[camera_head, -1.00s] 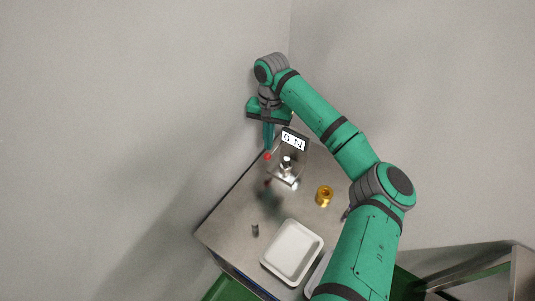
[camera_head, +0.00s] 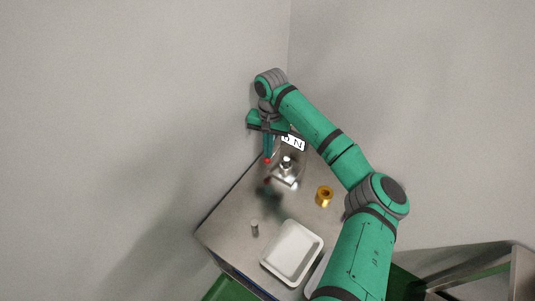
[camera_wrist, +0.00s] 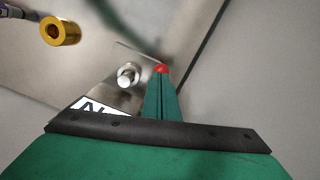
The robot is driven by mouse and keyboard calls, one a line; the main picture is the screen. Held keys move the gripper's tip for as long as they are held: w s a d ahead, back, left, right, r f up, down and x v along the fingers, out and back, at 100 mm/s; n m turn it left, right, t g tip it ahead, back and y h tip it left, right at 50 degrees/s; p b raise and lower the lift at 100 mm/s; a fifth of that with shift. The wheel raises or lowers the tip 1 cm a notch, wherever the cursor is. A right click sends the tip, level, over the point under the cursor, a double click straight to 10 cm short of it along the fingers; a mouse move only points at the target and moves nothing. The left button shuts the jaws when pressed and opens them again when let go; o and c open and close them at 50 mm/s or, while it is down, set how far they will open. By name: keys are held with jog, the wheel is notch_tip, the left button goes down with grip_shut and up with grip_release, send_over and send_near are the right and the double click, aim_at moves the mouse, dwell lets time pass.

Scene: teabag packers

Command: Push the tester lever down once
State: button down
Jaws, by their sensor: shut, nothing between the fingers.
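The tester (camera_head: 286,183) is a small metal stand on the table with a silver post and a white display (camera_head: 293,143) that reads "N" at its end. The lever's red knob (camera_head: 267,161) is at its left side. My gripper (camera_head: 268,156) is shut and points down, its fingertips at the red knob. In the wrist view the red knob (camera_wrist: 160,69) shows right at the tips of the closed green fingers, and it looks in contact or nearly so. The lever's arm is mostly hidden by the fingers. My gripper's body covers part of the display.
A brass ring-like weight (camera_head: 324,196) stands right of the tester. A white tray (camera_head: 292,252) lies nearer the front, with a small grey cylinder (camera_head: 255,228) left of it. The metal table (camera_head: 225,225) has free room at its left. Walls stand close behind.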

jog(key=shift+s+a+f, duration=0.1)
jog(key=shift+a+f, duration=0.05)
jog(key=shift+f, duration=0.4)
jog(key=shift+w+d+r, duration=0.15)
jog(key=shift+w+r, duration=0.05)
jog(key=shift+w, duration=0.3)
jog(key=shift+w+d+r, duration=0.2)
jog(key=shift+w, duration=0.25)
jog(key=shift+w+d+r, duration=0.15)
jog(key=shift+w+r, duration=0.05)
jog(key=shift+w, duration=0.3)
